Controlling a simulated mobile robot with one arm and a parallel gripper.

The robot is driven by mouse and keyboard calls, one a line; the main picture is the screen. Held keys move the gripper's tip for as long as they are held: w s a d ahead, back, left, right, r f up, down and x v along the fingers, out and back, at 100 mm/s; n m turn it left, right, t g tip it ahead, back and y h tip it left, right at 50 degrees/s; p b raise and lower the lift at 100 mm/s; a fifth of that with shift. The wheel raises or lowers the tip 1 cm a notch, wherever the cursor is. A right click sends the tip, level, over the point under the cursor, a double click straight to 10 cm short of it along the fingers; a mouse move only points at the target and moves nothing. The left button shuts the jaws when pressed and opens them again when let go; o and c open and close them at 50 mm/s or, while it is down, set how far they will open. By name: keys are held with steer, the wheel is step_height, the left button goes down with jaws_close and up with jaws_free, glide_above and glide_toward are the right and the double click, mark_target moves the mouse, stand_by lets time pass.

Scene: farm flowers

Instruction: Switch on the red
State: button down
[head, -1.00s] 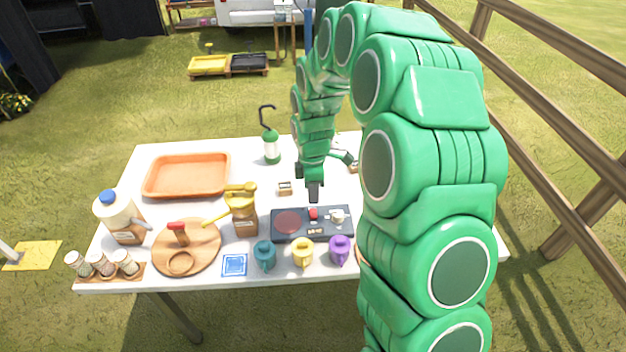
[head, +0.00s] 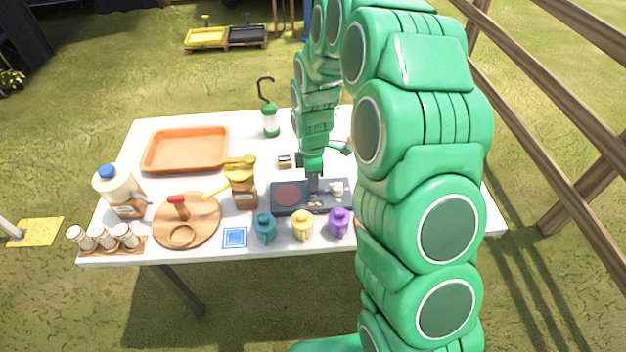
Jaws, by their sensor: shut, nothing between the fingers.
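A dark panel (head: 278,210) lies on the white table, in front of my arm. A dull red round disc (head: 287,195) is on its left part, and a small pale knob (head: 337,188) is on its right part. Small light labels (head: 315,204) show near its front edge. My gripper (head: 313,191) points down over the middle of the panel, between the disc and the knob. It is shut and holds nothing. It hides the small red switch there. I cannot tell whether the fingertips touch it.
Teal (head: 264,228), yellow (head: 302,226) and purple (head: 339,223) mugs stand close in front of the panel. A wooden grinder (head: 244,190) stands left of it. My arm hides the table's right side.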

steer(key=shift+s+f+t, duration=0.15)
steer(key=shift+f+t, duration=0.05)
steer(key=shift+t, duration=0.1)
steer(key=shift+w, duration=0.9)
steer(key=shift+r, duration=0.1)
step_height(320, 180, up, 14)
steer(key=w, duration=0.1)
stand_by(0.5)
stand_by(0.4)
